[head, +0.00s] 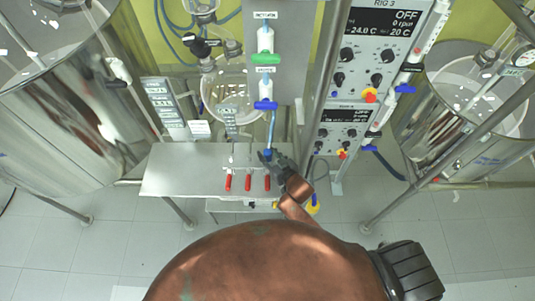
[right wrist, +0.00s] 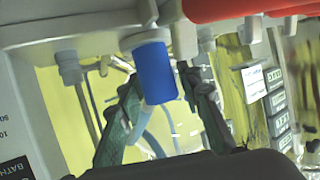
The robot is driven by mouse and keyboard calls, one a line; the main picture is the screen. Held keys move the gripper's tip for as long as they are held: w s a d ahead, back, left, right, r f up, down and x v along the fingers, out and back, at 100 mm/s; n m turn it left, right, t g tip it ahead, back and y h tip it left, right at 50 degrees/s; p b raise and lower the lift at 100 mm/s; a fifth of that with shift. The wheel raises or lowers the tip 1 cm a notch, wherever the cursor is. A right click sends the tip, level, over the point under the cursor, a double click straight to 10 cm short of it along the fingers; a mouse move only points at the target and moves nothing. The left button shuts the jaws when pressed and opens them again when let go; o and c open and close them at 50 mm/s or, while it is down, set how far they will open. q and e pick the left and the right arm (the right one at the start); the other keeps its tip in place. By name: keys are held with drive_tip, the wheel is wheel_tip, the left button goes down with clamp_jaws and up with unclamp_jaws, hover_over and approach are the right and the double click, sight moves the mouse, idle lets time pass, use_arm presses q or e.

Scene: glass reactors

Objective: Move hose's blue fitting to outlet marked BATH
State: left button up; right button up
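The hose's blue fitting (right wrist: 157,72) sits against a white collar on the underside of a pale ledge in the right wrist view. It also shows small in the head view (head: 267,154). The light blue hose (head: 273,125) runs from the fitting, passing between my fingers in the wrist view. My right gripper (right wrist: 160,92) is open, with one finger on each side of the fitting; firm contact does not show. It also shows in the head view (head: 273,158). A label reading BATH (right wrist: 15,169) shows at the lower left; its outlet is unclear. My left gripper is out of view.
Red valve handles (head: 248,182) hang along the front of the grey shelf (head: 180,170). A grey nozzle (right wrist: 70,70) is left of the fitting in the wrist view. A control rack (head: 375,70) and steel vessels (head: 70,110) flank the shelf.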

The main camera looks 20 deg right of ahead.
drive_tip(key=shift+o, duration=1.3)
drive_tip(key=shift+f, duration=0.1)
drive_tip(key=v, duration=1.2)
drive_tip(key=shift+d, duration=0.1)
